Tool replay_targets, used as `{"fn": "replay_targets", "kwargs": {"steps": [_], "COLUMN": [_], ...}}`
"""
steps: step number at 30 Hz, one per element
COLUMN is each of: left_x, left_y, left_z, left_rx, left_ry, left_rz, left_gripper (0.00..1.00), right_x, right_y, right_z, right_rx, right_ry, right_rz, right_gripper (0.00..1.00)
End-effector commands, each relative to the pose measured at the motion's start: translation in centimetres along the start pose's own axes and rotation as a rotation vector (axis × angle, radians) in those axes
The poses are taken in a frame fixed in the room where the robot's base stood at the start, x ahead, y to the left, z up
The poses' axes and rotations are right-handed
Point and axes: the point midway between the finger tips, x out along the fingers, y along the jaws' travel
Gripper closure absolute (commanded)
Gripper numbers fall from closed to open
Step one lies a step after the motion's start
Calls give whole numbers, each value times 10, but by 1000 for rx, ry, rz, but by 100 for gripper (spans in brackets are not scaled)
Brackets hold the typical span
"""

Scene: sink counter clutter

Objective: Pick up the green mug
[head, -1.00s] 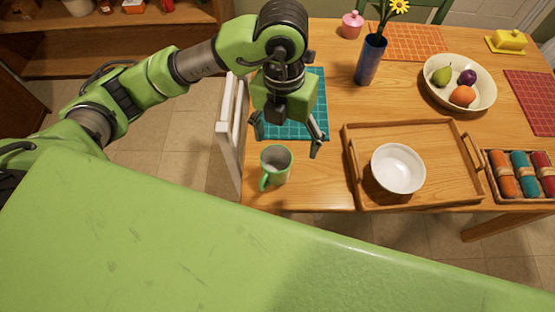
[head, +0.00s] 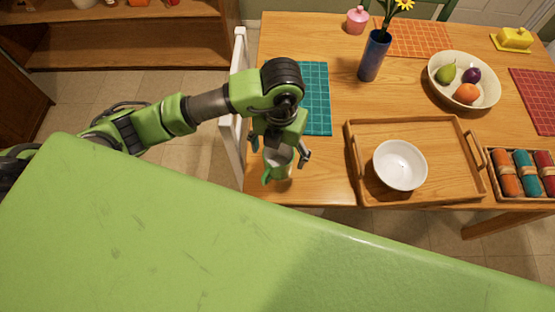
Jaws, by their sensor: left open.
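The green mug (head: 279,170) stands upright near the left front corner of the wooden table (head: 325,175). Its handle points toward the front left, and its inside looks pale. My left gripper (head: 280,150) is open, with its fingers directed down over the mug, one at each side of the rim. The gripper body hides the back part of the mug. I cannot tell whether the fingers touch it. My right gripper is not in the head view.
A wooden tray (head: 440,180) with a white bowl (head: 399,166) stands to the right of the mug. A white chair back (head: 235,125) is close on the left. A teal placemat (head: 316,98) lies behind, and a blue vase (head: 374,58) stands farther back.

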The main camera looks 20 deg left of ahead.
Motion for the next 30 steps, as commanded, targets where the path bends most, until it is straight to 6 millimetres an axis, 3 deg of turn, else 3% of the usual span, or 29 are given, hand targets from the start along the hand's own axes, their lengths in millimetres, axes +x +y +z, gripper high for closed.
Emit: {"fn": "replay_targets", "kwargs": {"steps": [6, 13, 14, 19, 30], "left_x": [23, 25, 25, 25, 22], "left_y": [0, 0, 0, 0, 0], "left_z": [0, 0, 0, 0, 0], "left_rx": [0, 1, 1, 1, 0], "left_ry": [0, -1, -1, -1, -2], "left_rz": [0, 0, 0, 0, -1], "left_gripper": [25, 25, 30, 74, 76], "right_x": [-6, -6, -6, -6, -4], "right_y": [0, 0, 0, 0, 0], "right_z": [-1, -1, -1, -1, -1], "right_rx": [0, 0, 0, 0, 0], "right_ry": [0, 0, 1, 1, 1], "right_rz": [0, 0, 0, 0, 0], "right_gripper": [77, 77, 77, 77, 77]}}
